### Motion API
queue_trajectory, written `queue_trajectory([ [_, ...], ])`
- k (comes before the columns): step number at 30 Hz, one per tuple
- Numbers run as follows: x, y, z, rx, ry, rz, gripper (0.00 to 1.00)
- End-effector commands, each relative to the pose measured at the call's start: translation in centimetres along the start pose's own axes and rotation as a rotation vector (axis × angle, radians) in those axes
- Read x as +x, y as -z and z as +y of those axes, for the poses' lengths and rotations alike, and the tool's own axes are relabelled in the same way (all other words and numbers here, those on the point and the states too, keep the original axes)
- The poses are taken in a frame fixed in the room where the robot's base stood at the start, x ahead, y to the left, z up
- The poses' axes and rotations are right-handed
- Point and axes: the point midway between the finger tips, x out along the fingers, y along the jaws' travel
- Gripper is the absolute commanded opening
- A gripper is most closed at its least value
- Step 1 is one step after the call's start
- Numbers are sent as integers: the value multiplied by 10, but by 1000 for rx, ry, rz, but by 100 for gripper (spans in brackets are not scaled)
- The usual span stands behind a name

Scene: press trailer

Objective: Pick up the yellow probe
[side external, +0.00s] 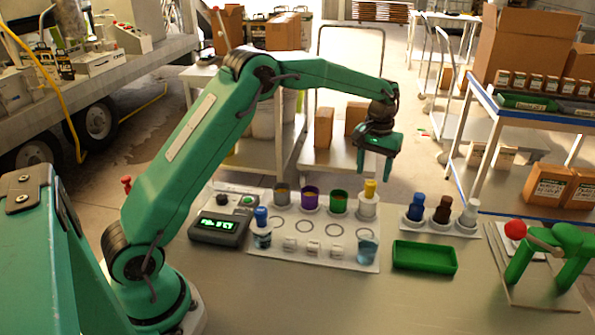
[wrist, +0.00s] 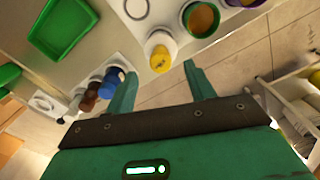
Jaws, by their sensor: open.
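The yellow probe (side external: 370,190) stands upright in a white holder (side external: 367,208) at the back right corner of the white board. In the wrist view its yellow top (wrist: 160,59) shows near the gap between my fingers, beside the white rim of its holder. My gripper (side external: 375,160) hangs above the probe with its fingers pointing down. It is open and empty, and clear space shows between the fingertips and the probe in the side view. In the wrist view the two fingers of my gripper (wrist: 159,73) are spread apart.
Grey, purple and green-rimmed cups (side external: 310,197) stand left of the probe. A rack with blue (side external: 415,206), brown (side external: 441,210) and white (side external: 469,212) probes stands to the right. A green tray (side external: 425,268) lies in front, and a green stand with a red ball (side external: 515,230) is far right.

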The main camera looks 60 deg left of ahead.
Motion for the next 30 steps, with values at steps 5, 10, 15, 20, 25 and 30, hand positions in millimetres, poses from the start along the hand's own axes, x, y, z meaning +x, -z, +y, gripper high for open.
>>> queue_trajectory([
  [5, 9, 0, 0, 0, 1, -2, 54],
  [10, 27, -1, -1, 0, 1, -3, 54],
  [15, 46, -1, -1, 0, 1, -3, 54],
  [20, 52, 0, -1, 0, 0, 0, 54],
  [25, 52, 0, -1, 0, 0, 0, 54],
  [30, 52, 0, -1, 0, 0, 0, 54],
])
